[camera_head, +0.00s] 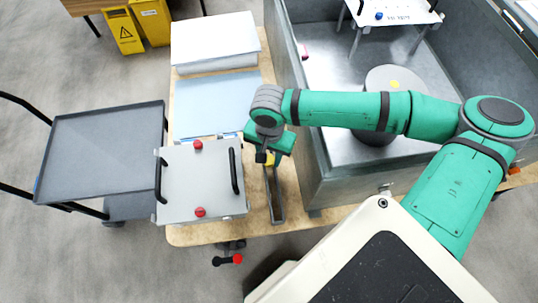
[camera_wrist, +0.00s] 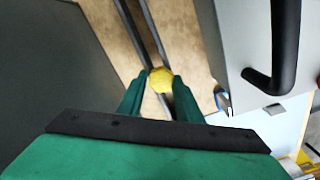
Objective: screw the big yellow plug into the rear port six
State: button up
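The yellow plug (camera_wrist: 161,79) sits between the fingertips of my gripper (camera_wrist: 162,82) in the wrist view, touched on both sides. In the head view the plug (camera_head: 265,158) shows as a small yellow spot under my gripper (camera_head: 264,160). They are beside the right edge of a grey box (camera_head: 198,175) with black handles and red knobs, over a narrow metal rail-like holder (camera_head: 274,200). I cannot tell whether the plug is clear of the holder. I cannot identify rear port six in either view.
A large grey metal tank (camera_head: 345,188) stands right of the box, with a grey cylinder (camera_head: 385,80) and a white-topped stand (camera_head: 395,10) inside. A dark cart (camera_head: 100,150) stands left.

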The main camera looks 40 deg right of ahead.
aim_at(269, 159)
jog(key=shift+w, duration=0.1)
jog(key=c, duration=0.7)
jog(key=shift+r, duration=3.55)
jog(key=shift+c, duration=0.2)
